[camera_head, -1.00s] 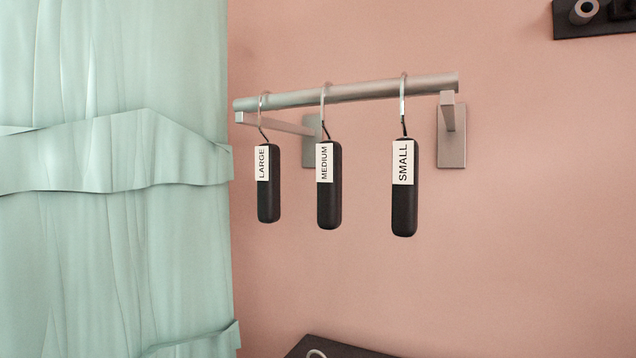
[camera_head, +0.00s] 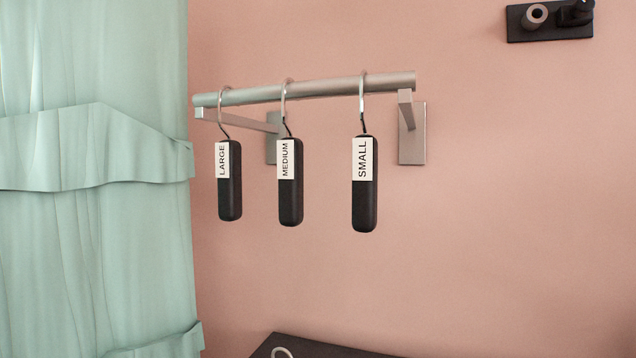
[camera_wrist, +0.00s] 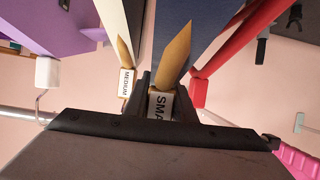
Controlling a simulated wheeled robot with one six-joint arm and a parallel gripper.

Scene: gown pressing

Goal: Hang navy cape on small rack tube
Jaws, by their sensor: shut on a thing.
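A grey wall rack tube (camera_head: 310,91) holds three dark hanging tags by metal hooks in the head view: LARGE (camera_head: 229,180) at left, MEDIUM (camera_head: 290,182) in the middle and SMALL (camera_head: 364,185) at right. No garment shows on this tube. The navy cape (camera_wrist: 192,22) stretches away behind the fingers. My gripper is out of the head view.
In the wrist view a purple garment (camera_wrist: 60,22), a white panel with a MEDIUM label (camera_wrist: 126,82) and a red garment (camera_wrist: 245,40) stand close around the fingers. In the head view a green curtain (camera_head: 90,230) fills the left, and a dark peg plate (camera_head: 550,20) is at upper right.

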